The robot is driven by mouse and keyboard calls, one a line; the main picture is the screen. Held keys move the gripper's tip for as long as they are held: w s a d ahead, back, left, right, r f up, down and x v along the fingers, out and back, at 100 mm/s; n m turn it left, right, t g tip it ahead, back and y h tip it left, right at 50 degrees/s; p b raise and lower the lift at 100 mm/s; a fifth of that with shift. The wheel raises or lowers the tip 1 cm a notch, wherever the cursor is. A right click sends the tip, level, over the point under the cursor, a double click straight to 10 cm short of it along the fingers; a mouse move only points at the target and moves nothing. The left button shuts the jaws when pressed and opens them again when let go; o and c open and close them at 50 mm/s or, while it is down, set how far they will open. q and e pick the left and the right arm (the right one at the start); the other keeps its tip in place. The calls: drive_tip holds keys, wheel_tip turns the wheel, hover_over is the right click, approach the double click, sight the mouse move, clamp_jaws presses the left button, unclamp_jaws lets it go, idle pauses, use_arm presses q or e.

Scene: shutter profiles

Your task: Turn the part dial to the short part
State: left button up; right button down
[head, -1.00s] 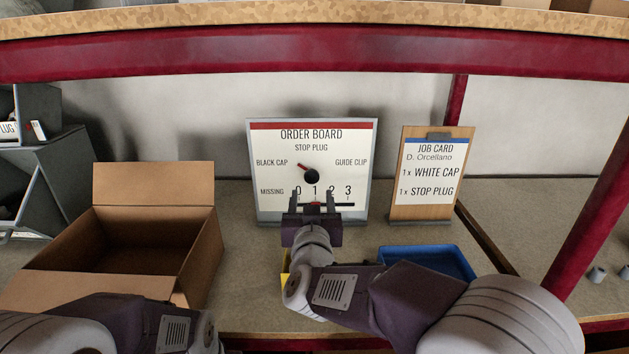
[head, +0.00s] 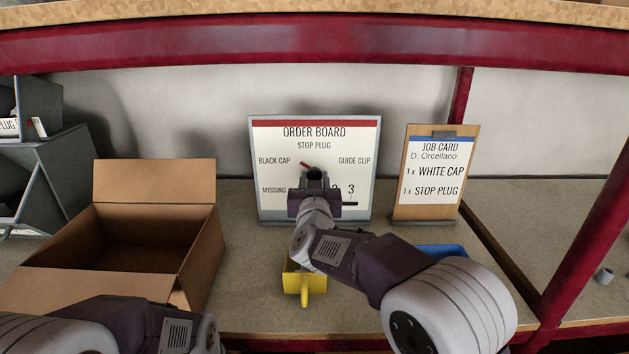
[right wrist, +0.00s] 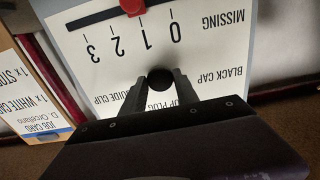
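The order board (head: 361,135) stands upright at the back of the bench. It carries the labels BLACK CAP, STOP PLUG, GUIDE CLIP and a MISSING scale. Its round black part dial (right wrist: 160,79) sits between the fingers of my right gripper (right wrist: 161,88), which look closed against its sides. In the head view the right gripper (head: 315,178) hides most of the dial. The dial's red pointer (head: 304,164) points up and left, toward BLACK CAP. The red slider (right wrist: 132,7) stands by the 1. The job card (head: 434,172) lists white cap and stop plug. My left gripper is out of view.
An open cardboard box (head: 150,190) stands at the left. A yellow bin (head: 305,285) lies below my right arm, and a blue tray (head: 443,250) is partly hidden behind it. Grey bins (head: 45,185) stand far left. A red post (head: 590,230) rises at the right.

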drive_tip(key=shift+m, duration=0.4)
drive_tip(key=m+b, duration=0.1)
drive_tip(key=m, duration=0.3)
drive_tip(key=shift+f+m+b, duration=0.15)
drive_tip(key=shift+m+b, duration=0.15)
drive_tip(key=shift+m, duration=0.1)
drive_tip(key=m+b, duration=0.1)
drive_tip(key=m, duration=0.3)
drive_tip(key=shift+m+b, duration=0.4)
drive_tip(key=shift+m, duration=0.3)
drive_tip(key=c, duration=0.9)
unclamp_jaws()
drive_tip(key=shift+s, duration=0.1)
